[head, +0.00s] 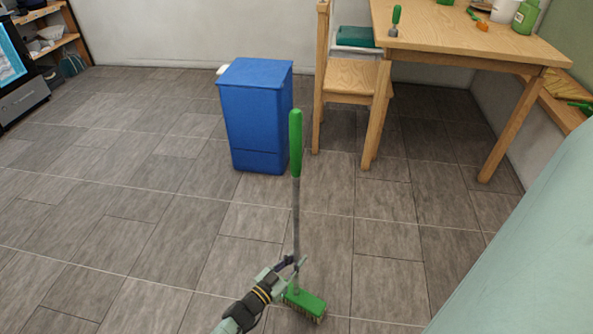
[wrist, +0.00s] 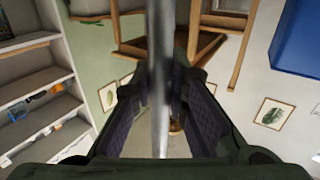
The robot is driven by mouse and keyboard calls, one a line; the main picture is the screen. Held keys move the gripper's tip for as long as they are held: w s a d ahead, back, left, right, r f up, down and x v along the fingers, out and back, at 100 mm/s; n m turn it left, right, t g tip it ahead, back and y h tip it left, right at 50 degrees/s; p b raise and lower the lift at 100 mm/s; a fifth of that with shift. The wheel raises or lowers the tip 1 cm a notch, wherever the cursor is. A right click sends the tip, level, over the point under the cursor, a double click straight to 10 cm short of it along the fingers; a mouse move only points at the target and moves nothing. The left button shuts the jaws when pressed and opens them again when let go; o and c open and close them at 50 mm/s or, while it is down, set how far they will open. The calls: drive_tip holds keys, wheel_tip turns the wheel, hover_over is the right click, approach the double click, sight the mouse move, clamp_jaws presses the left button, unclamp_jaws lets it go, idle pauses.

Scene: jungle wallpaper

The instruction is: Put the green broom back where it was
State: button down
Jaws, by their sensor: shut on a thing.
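The green broom (head: 296,145) stands roughly upright in the head view, with its green handle at the top and its green brush head (head: 305,301) at the bottom. I cannot tell whether the bristles touch the floor. My gripper (head: 290,264) is shut on the grey shaft low down, just above the brush head. In the wrist view the shaft (wrist: 160,75) runs between the two dark fingers of my gripper (wrist: 162,115).
A blue bin (head: 256,115) stands behind the broom. A wooden chair (head: 350,80) and a wooden table (head: 470,35) with small items are at the back right. Shelves (head: 45,35) and a dark cabinet are at the far left. The tiled floor (head: 120,220) at left is clear.

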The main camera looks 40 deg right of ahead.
drive_tip(key=shift+f, duration=0.1)
drive_tip(key=c, duration=1.6)
unclamp_jaws()
drive_tip(key=shift+r, duration=0.2)
drive_tip(key=a, duration=0.4)
drive_tip(key=s+a, duration=0.1)
drive_tip(key=a, duration=0.7)
drive_tip(key=shift+s+f+b, duration=0.1)
drive_tip(key=shift+s+b, duration=0.2)
drive_tip(key=shift+s, duration=0.1)
